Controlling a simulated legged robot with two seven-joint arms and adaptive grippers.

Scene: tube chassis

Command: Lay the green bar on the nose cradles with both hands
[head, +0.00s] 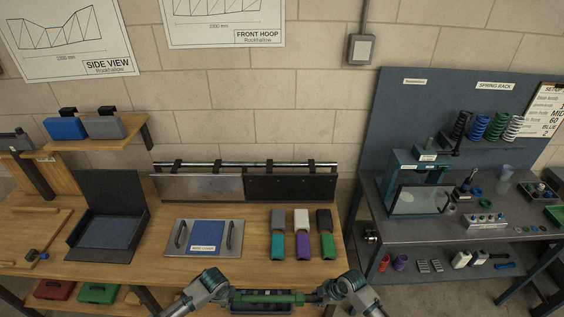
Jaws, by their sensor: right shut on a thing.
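The green bar (268,298) lies level across the bottom centre of the head view, between my two arms. My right gripper (323,294) is shut on the bar's right end. My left gripper (230,297) is at the bar's left end; its fingers are too small and hidden to tell open from shut. I cannot pick out the nose cradles with certainty. A dark tray-like thing with small parts shows just behind and below the bar, partly hidden by it.
The wooden bench (180,266) ahead carries a dark open case (107,215), a panel with two handles (204,238) and several coloured blocks (302,235). A metal rail (246,164) runs behind. A grey bench (420,231) with a spring rack stands right.

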